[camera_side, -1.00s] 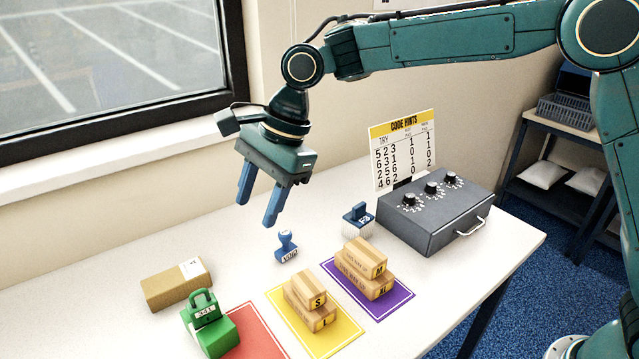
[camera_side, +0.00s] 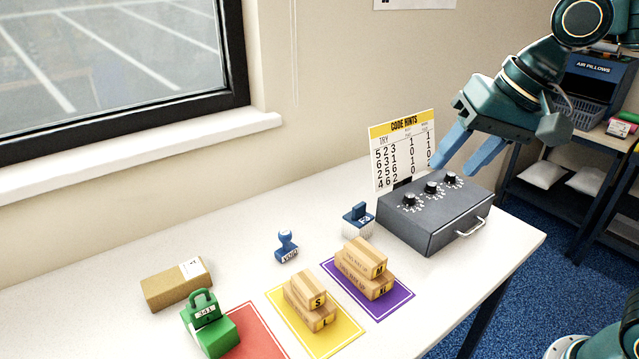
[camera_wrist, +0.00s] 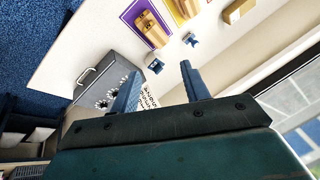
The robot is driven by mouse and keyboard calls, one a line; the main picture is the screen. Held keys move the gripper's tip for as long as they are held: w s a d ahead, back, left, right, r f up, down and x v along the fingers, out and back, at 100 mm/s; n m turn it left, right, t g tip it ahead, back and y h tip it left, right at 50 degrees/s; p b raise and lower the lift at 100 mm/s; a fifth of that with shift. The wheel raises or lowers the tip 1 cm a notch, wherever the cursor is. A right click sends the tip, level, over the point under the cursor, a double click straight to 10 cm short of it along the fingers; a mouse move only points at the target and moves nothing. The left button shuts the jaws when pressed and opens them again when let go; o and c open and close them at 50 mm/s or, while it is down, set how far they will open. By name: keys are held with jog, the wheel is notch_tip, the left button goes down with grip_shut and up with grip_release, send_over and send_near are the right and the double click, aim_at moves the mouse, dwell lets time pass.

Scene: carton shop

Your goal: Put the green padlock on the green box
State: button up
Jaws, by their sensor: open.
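The green padlock (camera_side: 204,309) with a white number label rests on top of the green box (camera_side: 217,338) at the front left of the table, partly over the red mat. My gripper (camera_side: 452,160) is open and empty, in the air above the grey dial box at the right. In the wrist view my two blue fingers (camera_wrist: 160,85) are spread with nothing between them. The padlock and green box do not show in the wrist view.
A grey box (camera_side: 432,222) with dials stands at the table's right, with the code hints sign (camera_side: 403,150) behind. Cartons sit on yellow (camera_side: 340,341) and purple (camera_side: 395,302) mats. Two blue stamps (camera_side: 287,246) (camera_side: 358,220) and a brown carton (camera_side: 176,285) stand nearby.

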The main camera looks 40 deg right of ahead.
jog(key=s+d+f+n+h, duration=0.1)
jog(key=s+d+f+n, duration=0.1)
jog(key=s, duration=0.3)
jog(key=s+d+f+n+t, duration=0.1)
jog(key=s+d+f+n, duration=0.1)
jog(key=s, duration=0.4)
jog(key=shift+d+f+n+h, duration=0.25)
jog(key=shift+d+n+h, duration=0.2)
jog(key=shift+d, duration=0.95)
